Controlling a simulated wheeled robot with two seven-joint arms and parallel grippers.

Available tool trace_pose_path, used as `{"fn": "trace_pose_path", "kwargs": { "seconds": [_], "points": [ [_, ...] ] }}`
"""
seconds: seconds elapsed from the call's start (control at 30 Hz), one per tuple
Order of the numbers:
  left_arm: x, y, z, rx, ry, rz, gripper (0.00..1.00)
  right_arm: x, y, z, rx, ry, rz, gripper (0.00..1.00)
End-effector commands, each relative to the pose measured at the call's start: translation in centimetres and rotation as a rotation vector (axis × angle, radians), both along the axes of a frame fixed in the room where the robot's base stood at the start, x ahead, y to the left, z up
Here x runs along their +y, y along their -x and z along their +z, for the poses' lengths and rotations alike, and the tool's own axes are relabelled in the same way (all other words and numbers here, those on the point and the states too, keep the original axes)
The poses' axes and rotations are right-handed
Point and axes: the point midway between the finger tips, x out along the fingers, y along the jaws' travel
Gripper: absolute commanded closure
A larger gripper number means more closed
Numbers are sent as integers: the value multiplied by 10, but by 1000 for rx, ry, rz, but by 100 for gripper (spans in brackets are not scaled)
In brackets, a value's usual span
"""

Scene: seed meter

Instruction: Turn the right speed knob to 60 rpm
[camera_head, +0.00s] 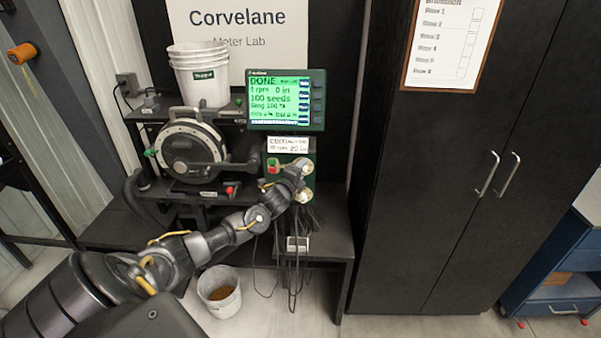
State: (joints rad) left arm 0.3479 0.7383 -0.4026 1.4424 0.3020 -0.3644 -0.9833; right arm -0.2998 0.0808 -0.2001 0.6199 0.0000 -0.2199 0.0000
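A green control box (283,155) stands at the right end of the black bench, under a lit screen (285,100). The screen reads "DONE", "100 seeds" and what looks like "0 rpm". Two pale round knobs show at the box's right side, an upper knob (305,164) and a lower knob (304,195); their settings are too small to read. My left gripper (295,176) is in front of the box, close to both knobs. I cannot tell whether it touches either one, or whether its fingers are open. My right gripper is not in view.
A seed meter (190,150) with a round disc stands left of the box, with stacked white buckets (200,75) behind it. Cables (294,265) hang below the box. A bucket (219,291) stands on the floor. A black cabinet (430,180) bounds the right side.

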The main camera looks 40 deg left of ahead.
Motion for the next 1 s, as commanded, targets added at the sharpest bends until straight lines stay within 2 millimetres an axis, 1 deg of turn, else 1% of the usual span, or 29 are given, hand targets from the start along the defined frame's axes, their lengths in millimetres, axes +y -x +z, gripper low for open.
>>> {"fn": "trace_pose_path", "kwargs": {
  "seconds": [0.27, 0.37, 0.47, 0.8, 0.9, 1.0],
  "points": [
    [-1, 1, -1, 1, 1, -1, 49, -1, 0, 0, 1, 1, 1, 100],
    [-1, 5, -2, 2, 1, -1, 49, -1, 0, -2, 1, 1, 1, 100],
    [-5, 16, -2, 2, -1, -3, 49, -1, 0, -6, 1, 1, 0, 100],
    [-21, 76, 1, 2, 0, -4, 49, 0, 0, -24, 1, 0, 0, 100],
    [-24, 89, 3, 1, 0, -2, 49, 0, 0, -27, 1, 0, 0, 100],
    [-27, 98, 5, 2, 1, -2, 49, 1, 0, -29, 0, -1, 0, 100]
  ]
}}
